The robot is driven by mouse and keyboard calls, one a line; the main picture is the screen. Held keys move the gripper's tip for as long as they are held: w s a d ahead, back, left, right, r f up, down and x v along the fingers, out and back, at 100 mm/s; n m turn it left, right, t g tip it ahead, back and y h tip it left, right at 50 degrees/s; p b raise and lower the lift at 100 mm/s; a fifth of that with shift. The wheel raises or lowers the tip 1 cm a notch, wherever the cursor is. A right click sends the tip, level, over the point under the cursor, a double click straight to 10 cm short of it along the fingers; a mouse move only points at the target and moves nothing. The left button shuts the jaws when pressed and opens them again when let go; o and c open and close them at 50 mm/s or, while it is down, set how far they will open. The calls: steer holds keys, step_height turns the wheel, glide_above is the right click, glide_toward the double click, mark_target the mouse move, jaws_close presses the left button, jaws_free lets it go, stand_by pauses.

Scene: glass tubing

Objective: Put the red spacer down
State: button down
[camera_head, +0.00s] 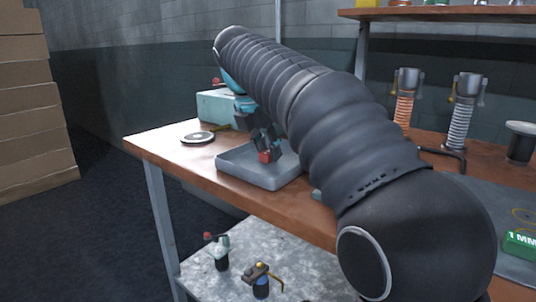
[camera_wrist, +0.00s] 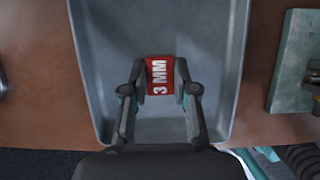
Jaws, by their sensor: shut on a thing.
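The red spacer (camera_wrist: 159,75) is a small red block marked "3 MM" in white. My gripper (camera_wrist: 160,88) is shut on it, with one finger on each side. In the head view the red spacer (camera_head: 265,157) shows at the tips of my gripper (camera_head: 264,150), over the grey tray (camera_head: 262,181). The tray's floor also shows around the spacer in the wrist view (camera_wrist: 105,35). I cannot tell whether the spacer touches the tray floor.
The tray sits on a brown workbench (camera_head: 295,205). A green block marked "1 MM" (camera_head: 520,245) lies at the right. A lower shelf (camera_head: 290,262) holds small tools.

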steer(key=shift+f, duration=0.25)
steer(key=shift+f, duration=0.1)
steer(key=c, duration=0.9)
jaws_free()
steer(key=p+v, duration=0.2)
steer(key=v, duration=1)
steer(key=shift+p, duration=0.3)
steer(key=shift+s, duration=0.1)
